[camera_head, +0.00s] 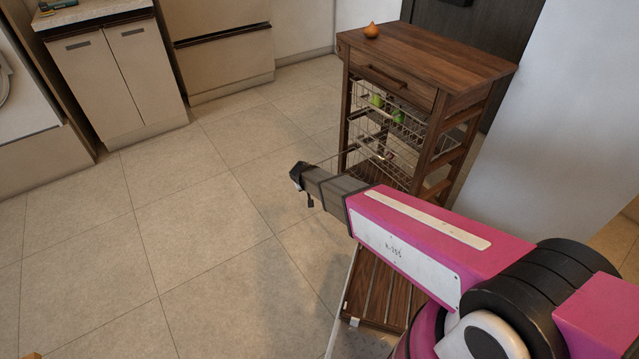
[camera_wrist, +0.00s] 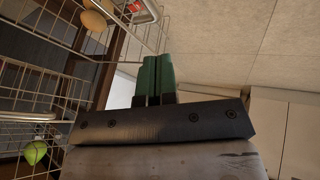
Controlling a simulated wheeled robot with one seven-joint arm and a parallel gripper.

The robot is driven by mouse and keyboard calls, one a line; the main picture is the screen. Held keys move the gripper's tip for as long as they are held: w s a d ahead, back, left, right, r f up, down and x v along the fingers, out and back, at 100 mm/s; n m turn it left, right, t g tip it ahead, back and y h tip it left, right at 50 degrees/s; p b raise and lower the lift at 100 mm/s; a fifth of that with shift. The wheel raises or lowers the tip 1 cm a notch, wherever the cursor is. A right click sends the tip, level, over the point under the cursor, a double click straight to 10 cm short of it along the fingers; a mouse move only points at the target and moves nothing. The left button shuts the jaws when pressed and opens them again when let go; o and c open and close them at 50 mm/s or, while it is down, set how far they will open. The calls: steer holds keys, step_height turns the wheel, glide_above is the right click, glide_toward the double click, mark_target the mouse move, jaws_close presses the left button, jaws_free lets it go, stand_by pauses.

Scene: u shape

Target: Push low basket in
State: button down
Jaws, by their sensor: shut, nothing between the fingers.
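The low basket (camera_head: 367,149) is a wire basket under the upper basket in a brown wooden cart (camera_head: 428,52). It sticks out of the cart's front, and my arm hides part of it. In the wrist view, the wire basket (camera_wrist: 150,36) at the top, seemingly the low one, holds a round tan item and a red-and-white item. My gripper (camera_head: 297,176) is in front of the cart, left of the low basket in the head view. Its green fingers (camera_wrist: 155,76) are together and empty, close to the wires; contact is unclear.
The upper wire basket (camera_head: 404,122) holds green produce (camera_head: 377,101). A wooden drawer (camera_head: 392,80) sits above it, and an orange onion-like item (camera_head: 371,30) is on the cart top. A white wall (camera_head: 570,110) stands close at right. Tiled floor (camera_head: 180,220) is clear at left.

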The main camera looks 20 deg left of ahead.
steer(key=w+f+n+t, duration=0.1)
steer(key=w+f, duration=0.5)
steer(key=w, duration=0.2)
steer(key=shift+w+d+f+n, duration=0.2)
steer(key=shift+w+f+n, duration=0.2)
stand_by(0.5)
steer(key=w+d, duration=0.3)
steer(key=w, duration=0.1)
steer(key=w+d, duration=0.4)
steer(key=w, duration=0.1)
steer(key=w+d, duration=0.4)
steer(key=w, duration=0.1)
steer(key=shift+w+d, duration=0.15)
steer(key=shift+w, duration=0.05)
